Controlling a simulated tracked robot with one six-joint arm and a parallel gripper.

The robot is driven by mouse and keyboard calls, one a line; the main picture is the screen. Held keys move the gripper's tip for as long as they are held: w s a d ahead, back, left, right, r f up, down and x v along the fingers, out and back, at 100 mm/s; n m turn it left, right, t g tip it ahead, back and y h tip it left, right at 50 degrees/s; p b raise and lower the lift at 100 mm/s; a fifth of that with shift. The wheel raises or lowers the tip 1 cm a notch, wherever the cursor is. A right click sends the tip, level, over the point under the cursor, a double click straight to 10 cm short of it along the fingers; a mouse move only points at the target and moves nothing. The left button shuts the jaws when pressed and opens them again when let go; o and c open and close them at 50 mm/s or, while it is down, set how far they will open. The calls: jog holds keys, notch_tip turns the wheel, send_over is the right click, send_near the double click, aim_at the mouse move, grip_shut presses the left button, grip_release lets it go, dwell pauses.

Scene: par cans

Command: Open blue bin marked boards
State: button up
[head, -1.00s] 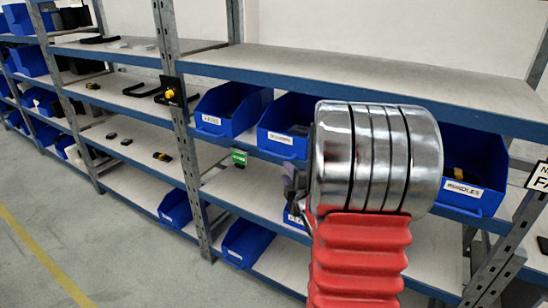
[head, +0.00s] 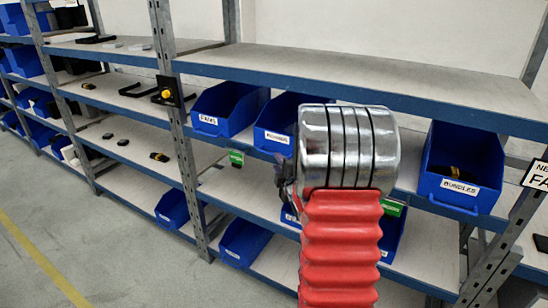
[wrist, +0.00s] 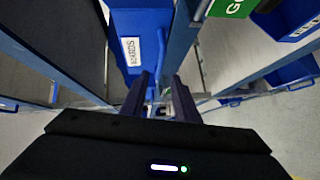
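The blue bin marked boards (wrist: 145,20) shows at the top of the wrist view, its white label (wrist: 131,52) turned sideways and a blue handle beside the label. My gripper (wrist: 162,84) has two dark fingers apart with a gap between them, and nothing shows held there. The fingertips are close to the bin's front; I cannot tell whether they touch it. In the head view my gripper (head: 283,174) is small and partly hidden by my red and chrome arm. I cannot tell which bin there is the boards bin.
Blue bins stand on the shelves: one marked bundles (head: 460,165) at right, two at centre (head: 225,105) (head: 272,130), others on the lower shelf (head: 245,243). A blue shelf beam (head: 350,90) runs above them. The grey floor (head: 100,230) at left is clear.

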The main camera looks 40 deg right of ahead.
aim_at(272, 155)
jog(key=x, duration=0.7)
jog(key=shift+a, duration=0.1)
jog(key=shift+c, duration=0.4)
grip_shut()
